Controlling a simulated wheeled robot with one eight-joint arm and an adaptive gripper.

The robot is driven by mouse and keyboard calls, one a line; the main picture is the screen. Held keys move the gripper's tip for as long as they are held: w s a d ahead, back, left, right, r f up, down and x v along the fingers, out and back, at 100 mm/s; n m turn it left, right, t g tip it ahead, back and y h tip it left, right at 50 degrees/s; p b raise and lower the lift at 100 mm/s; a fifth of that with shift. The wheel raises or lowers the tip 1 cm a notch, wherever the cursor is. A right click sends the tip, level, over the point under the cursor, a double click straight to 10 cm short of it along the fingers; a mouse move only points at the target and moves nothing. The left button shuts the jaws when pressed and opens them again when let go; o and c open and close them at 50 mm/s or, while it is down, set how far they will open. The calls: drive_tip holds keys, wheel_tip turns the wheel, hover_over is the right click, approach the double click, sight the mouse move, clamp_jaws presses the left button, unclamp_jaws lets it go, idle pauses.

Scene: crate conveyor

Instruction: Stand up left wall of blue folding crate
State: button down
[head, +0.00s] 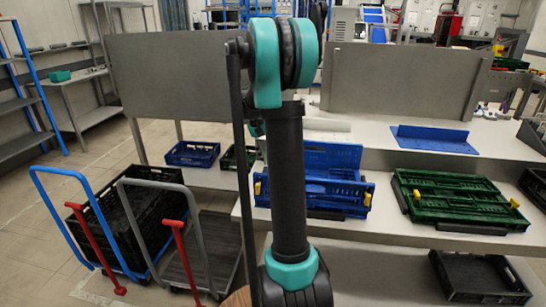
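The blue folding crate (342,190) sits on the light table in the middle of the head view, behind my arm. Its long far wall (335,156) appears raised, and its near long side shows yellow latches at both ends. My arm crosses in front of the crate's left part and hides much of it, so I cannot tell how the left wall lies. The right end looks low. My gripper is not visible; the arm's upper link hides the region behind it.
A folded green crate (455,201) lies to the right on the table. A blue angled sheet (434,139) lies behind it. A dark crate (478,277) is below at right. Trolleys with a black crate (150,222) stand at left, near small blue crate (192,153).

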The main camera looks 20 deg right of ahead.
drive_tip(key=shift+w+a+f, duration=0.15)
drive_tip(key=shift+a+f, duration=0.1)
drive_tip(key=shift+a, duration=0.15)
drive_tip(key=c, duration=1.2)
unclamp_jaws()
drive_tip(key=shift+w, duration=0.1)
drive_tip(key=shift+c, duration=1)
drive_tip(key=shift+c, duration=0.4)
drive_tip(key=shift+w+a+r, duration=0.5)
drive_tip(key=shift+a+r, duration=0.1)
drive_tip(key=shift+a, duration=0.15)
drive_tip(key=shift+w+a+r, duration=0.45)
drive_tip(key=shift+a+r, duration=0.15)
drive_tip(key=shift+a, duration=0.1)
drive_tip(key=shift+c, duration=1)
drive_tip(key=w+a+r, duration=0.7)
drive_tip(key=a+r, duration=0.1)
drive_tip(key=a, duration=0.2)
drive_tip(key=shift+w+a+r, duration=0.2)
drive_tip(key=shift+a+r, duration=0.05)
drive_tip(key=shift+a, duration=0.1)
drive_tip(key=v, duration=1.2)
